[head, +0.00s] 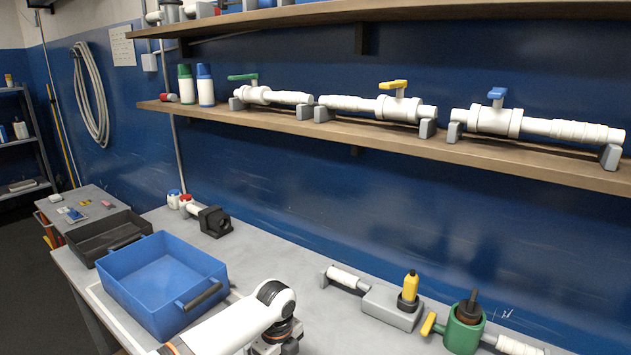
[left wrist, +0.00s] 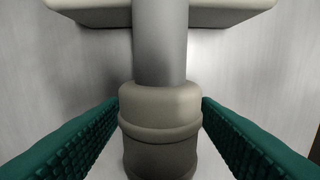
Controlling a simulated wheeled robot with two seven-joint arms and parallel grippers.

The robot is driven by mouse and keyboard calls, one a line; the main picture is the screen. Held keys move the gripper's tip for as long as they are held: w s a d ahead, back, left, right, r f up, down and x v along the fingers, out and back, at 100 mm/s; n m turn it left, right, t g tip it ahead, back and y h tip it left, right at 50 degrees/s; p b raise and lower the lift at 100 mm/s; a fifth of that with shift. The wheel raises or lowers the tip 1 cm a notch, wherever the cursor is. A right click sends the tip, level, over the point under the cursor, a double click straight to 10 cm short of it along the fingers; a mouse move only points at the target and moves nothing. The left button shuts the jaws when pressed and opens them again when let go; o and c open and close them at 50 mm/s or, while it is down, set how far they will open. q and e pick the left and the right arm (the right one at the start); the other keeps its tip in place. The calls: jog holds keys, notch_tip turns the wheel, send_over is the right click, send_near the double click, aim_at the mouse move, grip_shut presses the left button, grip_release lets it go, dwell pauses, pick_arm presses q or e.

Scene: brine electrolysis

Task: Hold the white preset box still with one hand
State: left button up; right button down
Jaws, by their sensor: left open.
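In the left wrist view my left gripper (left wrist: 160,104) is open, with one green ribbed finger on each side of a grey stepped collar (left wrist: 160,112). Narrow gaps seem to show between the fingers and the collar. A grey shaft (left wrist: 160,50) runs from the collar to a pale, off-white box (left wrist: 88,10), cut off by the top edge. I cannot tell whether this is the preset box. In the head view my left arm comes in from the bottom left; its fingers are out of frame. A light grey box (head: 392,309) stands on the bench with a yellow-topped part on it. My right gripper is not in view.
A blue bin (head: 150,290) and a dark tray (head: 90,240) stand at the left. A green valve body (head: 463,335) is at the lower right. A black fitting (head: 214,221) sits at the back. Valve assemblies line the shelf (head: 560,168) above. The bench middle is clear.

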pick_arm(q)
notch_tip(320, 180, up, 11)
jog(key=shift+r, duration=0.2)
dwell(0.3)
